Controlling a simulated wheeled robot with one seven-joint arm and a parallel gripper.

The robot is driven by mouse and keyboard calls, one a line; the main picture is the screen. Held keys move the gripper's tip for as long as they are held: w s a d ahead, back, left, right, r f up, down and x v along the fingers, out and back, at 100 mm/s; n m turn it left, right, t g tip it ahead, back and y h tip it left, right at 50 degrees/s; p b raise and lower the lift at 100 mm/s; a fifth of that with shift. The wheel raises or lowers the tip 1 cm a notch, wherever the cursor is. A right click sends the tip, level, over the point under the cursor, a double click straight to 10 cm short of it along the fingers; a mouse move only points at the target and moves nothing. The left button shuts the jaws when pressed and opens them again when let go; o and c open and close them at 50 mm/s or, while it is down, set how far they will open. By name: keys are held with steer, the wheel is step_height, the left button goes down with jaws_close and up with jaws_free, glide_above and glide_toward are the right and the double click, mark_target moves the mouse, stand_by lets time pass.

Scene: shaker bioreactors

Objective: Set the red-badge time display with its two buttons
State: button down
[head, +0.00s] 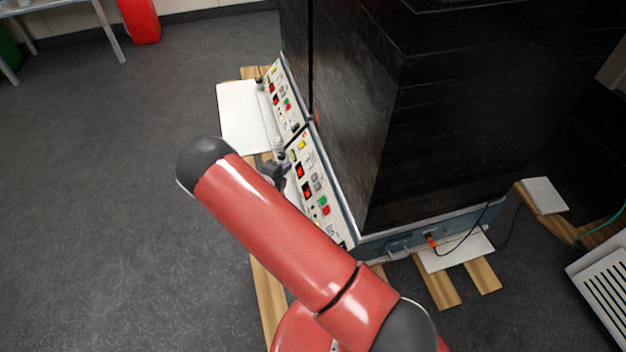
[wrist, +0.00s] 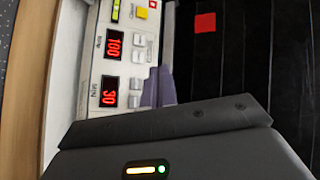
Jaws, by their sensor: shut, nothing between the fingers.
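The time display (wrist: 109,92) shows red digits that look like 30, with a MIN label beside it, in the wrist view. Its two grey buttons, one (wrist: 135,83) and the other (wrist: 133,101), sit just right of it. A small red badge (wrist: 153,3) is at the panel's top edge in the wrist view. My gripper (wrist: 160,85) is shut and empty, its purple fingertips just right of the time display's buttons; whether they touch the panel I cannot tell. In the head view, my gripper (head: 285,169) is beside the nearer control panel (head: 325,200), partly hidden by my arm.
Another red display (wrist: 115,44) reading about 100 has two grey buttons beside it. A yellow button (wrist: 141,13) lies beyond. A second, similar panel (head: 283,100) stands farther back. The dark cabinet (head: 440,120) rises beside the panels. Floor to the left is clear.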

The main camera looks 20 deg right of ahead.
mark_target(314, 177)
steer(key=shift+a+f, duration=0.15)
steer(key=shift+f, duration=0.15)
steer(key=shift+d+f+b, duration=1)
steer(key=shift+d+f, duration=0.5)
steer(key=shift+d, duration=0.15)
steer(key=shift+d+f+b, duration=1)
steer(key=shift+d+f, duration=0.45)
steer(key=shift+d, duration=0.2)
steer(key=shift+d+f, duration=0.1)
steer(key=shift+d+f, duration=0.15)
steer(key=shift+d, duration=0.1)
